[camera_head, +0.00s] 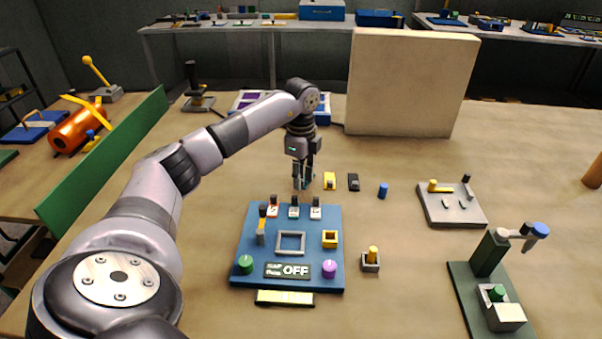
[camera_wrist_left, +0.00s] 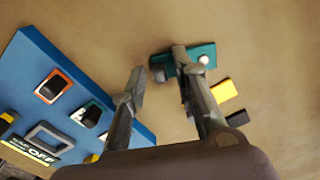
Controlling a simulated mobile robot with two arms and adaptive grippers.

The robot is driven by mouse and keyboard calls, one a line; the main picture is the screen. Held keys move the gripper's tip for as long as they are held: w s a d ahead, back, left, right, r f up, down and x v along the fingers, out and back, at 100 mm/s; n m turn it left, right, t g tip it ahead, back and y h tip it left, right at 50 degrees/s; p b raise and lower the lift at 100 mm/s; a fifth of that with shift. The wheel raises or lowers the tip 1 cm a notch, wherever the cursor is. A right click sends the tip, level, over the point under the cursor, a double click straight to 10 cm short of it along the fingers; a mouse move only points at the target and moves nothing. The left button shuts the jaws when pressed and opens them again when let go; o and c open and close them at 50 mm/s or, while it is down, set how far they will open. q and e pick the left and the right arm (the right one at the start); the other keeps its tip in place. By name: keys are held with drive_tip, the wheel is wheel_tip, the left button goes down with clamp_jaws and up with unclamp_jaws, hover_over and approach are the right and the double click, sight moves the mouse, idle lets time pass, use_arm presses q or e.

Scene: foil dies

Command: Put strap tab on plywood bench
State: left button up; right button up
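The plywood bench (camera_head: 400,165) is the wide tan wooden top, also filling the wrist view (camera_wrist_left: 260,30). I cannot tell for sure which thing is the strap tab. A small teal piece (camera_wrist_left: 205,50) with a grey knob and a white dot lies by my left gripper in the wrist view. My left gripper (camera_head: 303,186) points down just behind the blue panel; its fingers (camera_wrist_left: 157,62) stand apart with nothing held between them. One finger partly covers the teal piece; contact is unclear. My right gripper is out of view.
A blue panel (camera_head: 250,270) with switches and an OFF sign is just in front. Yellow (camera_head: 330,181) and black (camera_head: 353,182) pieces lie right of the gripper. A tall beige block (camera_head: 410,80) stands behind. A green fixture (camera_head: 465,290) stands right.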

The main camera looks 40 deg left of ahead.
use_arm(q)
drive_tip(key=shift+r, duration=0.15)
wheel_tip(320, 180, up, 12)
idle(0.7)
